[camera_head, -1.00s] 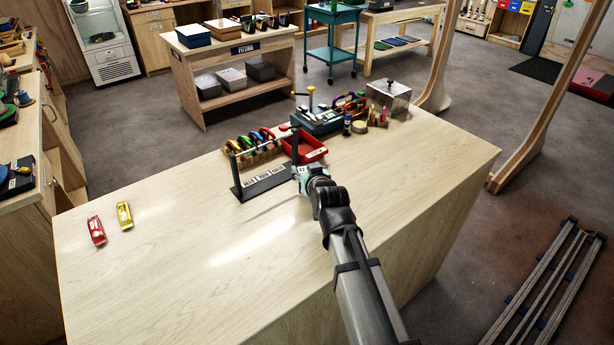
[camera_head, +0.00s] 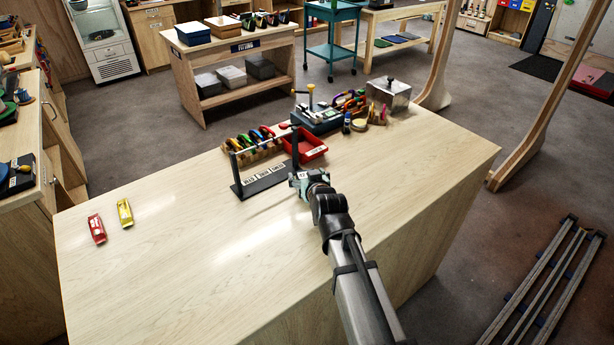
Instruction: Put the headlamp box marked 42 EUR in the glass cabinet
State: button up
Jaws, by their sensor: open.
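My gripper (camera_head: 309,183) is at the end of my arm, over the wooden counter beside a black rack. A small pale teal box (camera_head: 296,178) with a white tag shows right at the fingertips; the tag is too small to read surely, and it may be the headlamp box. The jaws are open; I cannot tell whether they touch the box, as my gripper partly hides it. A red packet (camera_head: 97,229) and a yellow packet (camera_head: 125,212) lie at the counter's left; their marks are unreadable. A white cabinet with a glass upper part (camera_head: 98,22), likely the glass cabinet, stands far back left.
The black rack (camera_head: 250,187) has upright posts and a labelled base. Behind it are a red tray (camera_head: 310,148), a row of coloured gear (camera_head: 252,142) and a metal box (camera_head: 390,93). The counter's (camera_head: 190,270) front left is clear.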

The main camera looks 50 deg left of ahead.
jog(key=shift+r, duration=0.25)
jog(key=b+v, duration=0.2)
jog(key=v, duration=0.9)
jog(key=shift+f, duration=0.2)
jog(key=shift+o, duration=0.4)
jog(key=shift+s+d+r, duration=0.2)
jog(key=shift+d+r, duration=0.05)
jog(key=shift+d, duration=0.2)
